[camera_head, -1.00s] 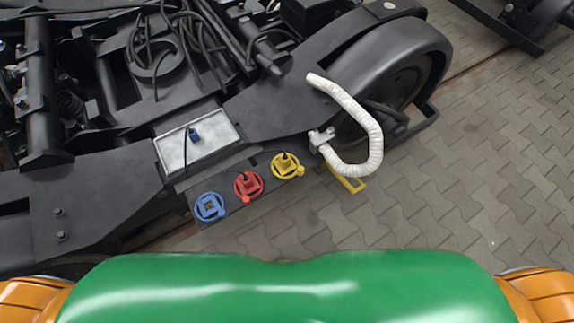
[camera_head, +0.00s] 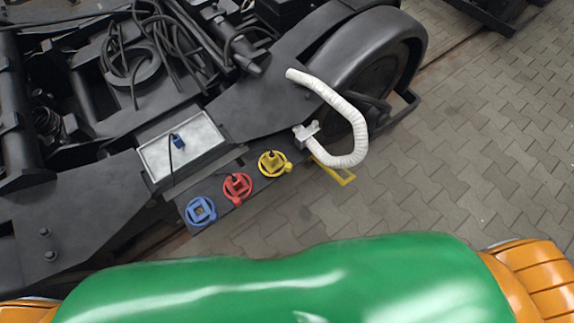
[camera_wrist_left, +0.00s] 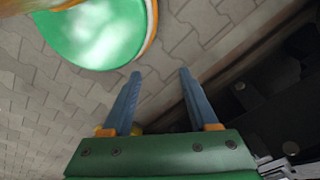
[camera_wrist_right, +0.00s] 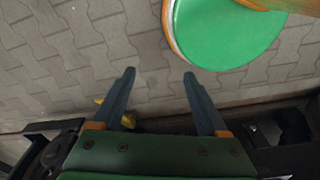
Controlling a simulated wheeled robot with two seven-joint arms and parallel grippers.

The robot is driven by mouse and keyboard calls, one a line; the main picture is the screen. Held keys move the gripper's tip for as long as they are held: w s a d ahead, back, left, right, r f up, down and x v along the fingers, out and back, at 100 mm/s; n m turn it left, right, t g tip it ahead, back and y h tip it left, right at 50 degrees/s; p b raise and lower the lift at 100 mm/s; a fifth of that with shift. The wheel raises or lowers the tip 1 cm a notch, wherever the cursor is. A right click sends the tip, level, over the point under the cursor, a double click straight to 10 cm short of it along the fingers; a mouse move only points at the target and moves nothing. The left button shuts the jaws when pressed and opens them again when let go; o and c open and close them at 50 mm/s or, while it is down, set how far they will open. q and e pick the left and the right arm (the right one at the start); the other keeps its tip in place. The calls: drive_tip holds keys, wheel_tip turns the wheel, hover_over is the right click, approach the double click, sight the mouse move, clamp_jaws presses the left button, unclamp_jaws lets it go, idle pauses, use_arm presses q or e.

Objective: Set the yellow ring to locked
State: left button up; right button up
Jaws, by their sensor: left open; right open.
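My grippers are not in the head view. In the left wrist view my left gripper (camera_wrist_left: 160,73) is open and empty over paving beside the bogie. In the right wrist view my right gripper (camera_wrist_right: 160,73) is open and empty, also over paving. Neither gripper touches the ring.
A red ring (camera_head: 237,187) and a blue ring (camera_head: 201,211) stand left of the yellow one. A white corrugated hose (camera_head: 345,110) curves out at the right. A grey tray (camera_head: 180,150) holds a blue plug (camera_head: 177,141). A yellow bracket (camera_head: 335,172) juts over the open paving (camera_head: 420,190).

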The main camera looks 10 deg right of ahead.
idle(0.4)
drive_tip(key=shift+t, duration=0.9)
drive_tip(key=w+f+b, duration=0.2)
drive_tip(key=w+b, duration=0.1)
drive_tip(key=w+d+f+b, duration=0.1)
drive_tip(key=w, duration=0.1)
drive_tip(key=shift+w+f+b, duration=0.15)
drive_tip(key=shift+f+b, duration=0.15)
drive_tip(key=shift+b, duration=0.05)
drive_tip(key=shift+c, duration=1.4)
drive_tip(key=n+t+y+b, duration=0.5)
drive_tip(key=t+y+b, duration=0.65)
drive_tip(key=b, duration=1.65)
approach(291, 169)
drive_tip(key=x, duration=0.4)
drive_tip(key=shift+h, duration=0.25)
drive_tip(key=b+x, duration=0.1)
drive_tip(key=x, duration=0.6)
drive_tip(key=shift+a+r, duration=0.15)
use_arm(q)
drive_tip(key=w+f, duration=0.3)
drive_tip(key=f, duration=0.6)
drive_tip(key=w+f, duration=0.3)
drive_tip(key=f, duration=0.6)
drive_tip(key=w+d+f+t, duration=0.1)
drive_tip(key=w+f, duration=0.2)
drive_tip(key=f, duration=0.7)
drive_tip(key=shift+w, duration=0.25)
use_arm(e)
clamp_jaws()
